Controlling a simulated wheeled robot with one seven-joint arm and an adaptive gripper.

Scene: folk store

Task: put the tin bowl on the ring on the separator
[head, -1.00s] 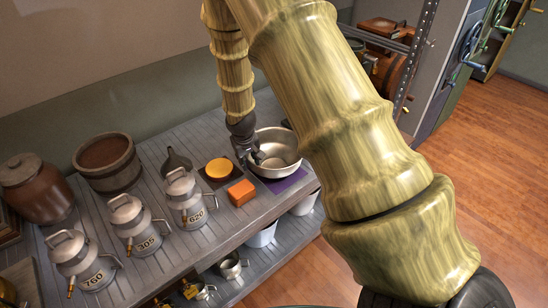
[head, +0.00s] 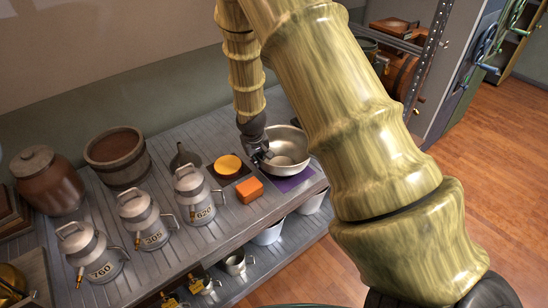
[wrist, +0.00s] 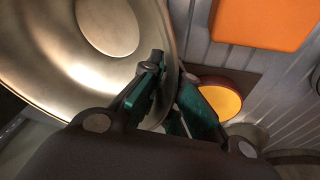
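The tin bowl (head: 290,148), wide and silvery, is at the right end of the grey slatted counter, over a purple mat (head: 297,180). My gripper (head: 262,157) is at its left rim. In the wrist view the tin bowl (wrist: 62,58) fills the upper left, and my gripper (wrist: 172,72) has one teal-padded finger inside the bowl and one outside. The fingers are close together with the rim between them, and look shut on it. The contact points are partly hidden. I cannot make out the separator or its ring for certain; my arm covers much of the right side.
An orange block (head: 249,190) and a yellow round piece (head: 228,165) on a dark mat lie left of the bowl. Several numbered milk cans (head: 143,222), a funnel (head: 184,157), a wooden tub (head: 118,160) and a brown crock (head: 50,185) stand farther left. Cranked machines (head: 487,45) stand at upper right.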

